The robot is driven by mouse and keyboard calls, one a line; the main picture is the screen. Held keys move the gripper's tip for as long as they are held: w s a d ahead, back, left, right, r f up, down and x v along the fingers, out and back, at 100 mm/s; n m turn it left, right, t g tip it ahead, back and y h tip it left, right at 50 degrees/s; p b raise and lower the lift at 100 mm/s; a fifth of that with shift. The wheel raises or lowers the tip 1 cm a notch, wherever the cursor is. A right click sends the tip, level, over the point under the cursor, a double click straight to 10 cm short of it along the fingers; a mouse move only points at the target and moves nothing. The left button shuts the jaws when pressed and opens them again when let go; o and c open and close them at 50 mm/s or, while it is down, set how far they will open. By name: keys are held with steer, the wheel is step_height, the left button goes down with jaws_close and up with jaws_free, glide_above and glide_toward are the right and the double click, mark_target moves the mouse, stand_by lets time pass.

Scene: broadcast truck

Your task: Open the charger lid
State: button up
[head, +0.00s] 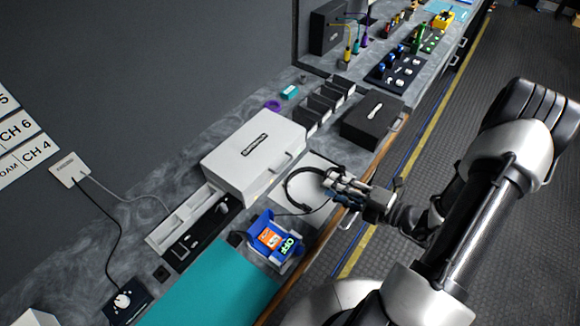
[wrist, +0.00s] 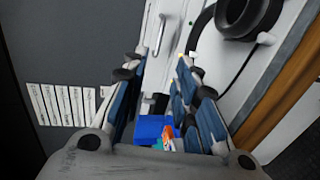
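A closed white case (head: 253,150) with a dark label and a front handle stands on the counter. It may be the charger; I cannot read the label. Its handle (wrist: 168,32) shows in the wrist view, beyond my fingertips. My gripper (head: 338,180) is to the right of the case, over the white mat with the headset. In the wrist view my gripper (wrist: 163,60) has its blue fingers apart, with nothing held between them.
A black headset (head: 302,187) lies on the white mat (head: 318,164). A blue bin (head: 271,243) with orange and green-labelled items stands nearer. A white slotted tray (head: 182,218) lies left of it. A black box (head: 372,121) stands beyond the mat. A teal mat (head: 215,285) is clear.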

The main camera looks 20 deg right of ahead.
steer(key=b+x, duration=0.3)
steer(key=x, duration=1.3)
steer(key=shift+c, duration=0.4)
jaws_close()
